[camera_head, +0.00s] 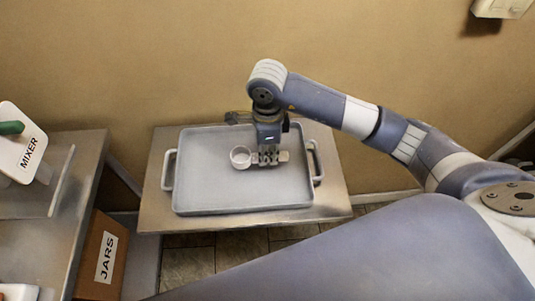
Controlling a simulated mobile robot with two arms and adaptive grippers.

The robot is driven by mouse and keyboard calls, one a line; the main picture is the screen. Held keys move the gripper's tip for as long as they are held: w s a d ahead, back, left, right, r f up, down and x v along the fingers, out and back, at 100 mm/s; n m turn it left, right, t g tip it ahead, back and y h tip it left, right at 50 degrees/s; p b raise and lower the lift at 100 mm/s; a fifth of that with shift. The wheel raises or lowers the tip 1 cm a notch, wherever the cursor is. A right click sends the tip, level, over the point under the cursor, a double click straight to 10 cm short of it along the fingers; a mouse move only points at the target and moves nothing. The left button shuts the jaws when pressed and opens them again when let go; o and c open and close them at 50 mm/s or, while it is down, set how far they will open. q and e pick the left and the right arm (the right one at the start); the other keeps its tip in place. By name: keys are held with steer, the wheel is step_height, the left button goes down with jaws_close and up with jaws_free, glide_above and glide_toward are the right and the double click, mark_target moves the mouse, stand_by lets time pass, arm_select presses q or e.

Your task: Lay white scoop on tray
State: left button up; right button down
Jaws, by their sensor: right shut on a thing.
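The white scoop (240,158) shows as a small round cup over the middle of the grey tray (200,185). My right gripper (268,158) is shut on the scoop's handle, to the right of the cup. The gripper points down from the arm. The fingers hide part of the handle. I cannot tell whether the scoop touches the tray floor or hangs just above it. The tray has a handle at each side and lies on a low metal table (152,212). My left gripper is not in view.
A metal counter (30,240) on the left holds a white sign reading MIXER (25,150). A tan wall (150,60) rises behind the table. The left half of the tray is clear.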

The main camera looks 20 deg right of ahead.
mark_target(268, 154)
steer(key=shift+w, duration=0.15)
step_height(268, 154, down, 3)
steer(key=shift+r+p, duration=0.1)
steer(key=shift+p, duration=0.65)
steer(key=shift+f, duration=0.35)
steer(key=shift+f, duration=0.1)
steer(key=c, duration=1.9)
jaws_free()
steer(key=shift+f, duration=0.1)
steer(key=o, duration=0.4)
